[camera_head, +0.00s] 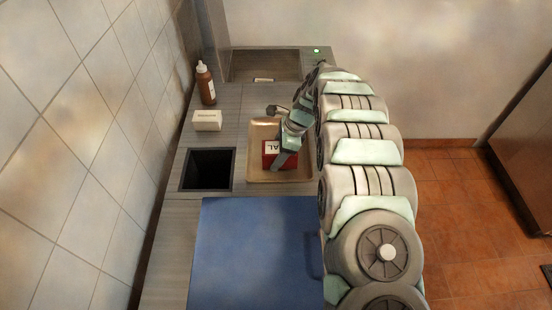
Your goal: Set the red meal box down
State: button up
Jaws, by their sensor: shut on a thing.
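The red meal box (268,160) has a white label with dark letters on it. It is at the front half of a tan tray (256,181) on the grey counter. My gripper (279,161) is shut on the box and covers its right part. From this view I cannot tell whether the box's underside touches the tray or is held slightly above it. The tray's right side is partly hidden by my arm.
A dark square opening (208,169) is left of the tray. A white box (207,121) and a brown bottle (205,84) stand by the tiled wall. A recessed bin (264,66) is at the back.

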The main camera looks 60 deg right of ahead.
jog(key=shift+f, duration=0.85)
jog(key=shift+f, duration=0.2)
jog(key=o, duration=1.7)
jog(key=shift+r, duration=0.15)
jog(key=p+v, duration=0.2)
jog(key=v, duration=0.8)
jog(key=shift+r, duration=0.3)
jog(key=shift+s+d+r+p, duration=0.25)
jog(key=shift+s+r+p, duration=0.25)
jog(key=shift+r, duration=0.15)
